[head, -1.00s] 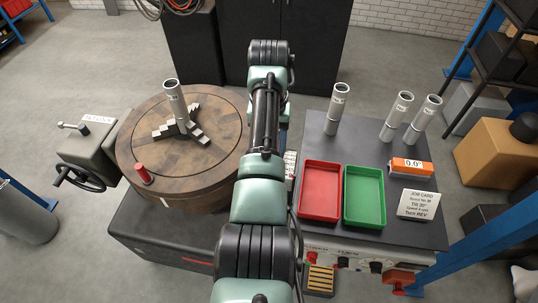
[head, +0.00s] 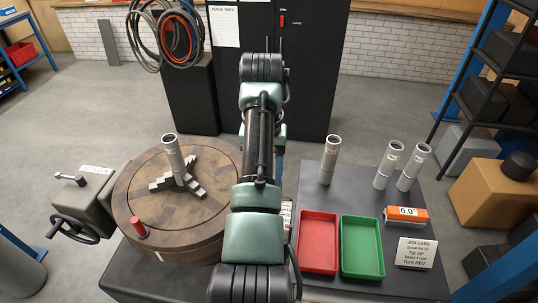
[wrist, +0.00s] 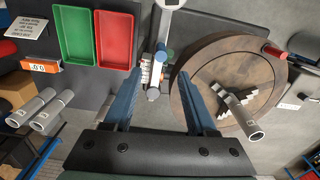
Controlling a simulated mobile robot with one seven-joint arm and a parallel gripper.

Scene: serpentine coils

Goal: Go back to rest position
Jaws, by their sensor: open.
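My gripper (wrist: 160,92) shows in the wrist view with its two blue fingers spread apart and nothing between them. It hangs above the gap between the round turntable and the grey bench. In the head view my teal and black arm stands upright in the middle and its segments hide the gripper's fingers almost wholly. The round brown turntable (head: 150,222) is left of the arm, with a grey metal tube (head: 173,153) upright in its stepped jaws (head: 190,184). The turntable also shows at right in the wrist view (wrist: 205,65).
Right of the arm, the bench (head: 350,195) holds several tubes, a red tray (head: 318,242), a green tray (head: 362,247), an orange readout (head: 406,215) and a job card (head: 416,252). A red peg (head: 139,228) stands on the turntable's rim. A black cabinet (head: 305,65) stands behind.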

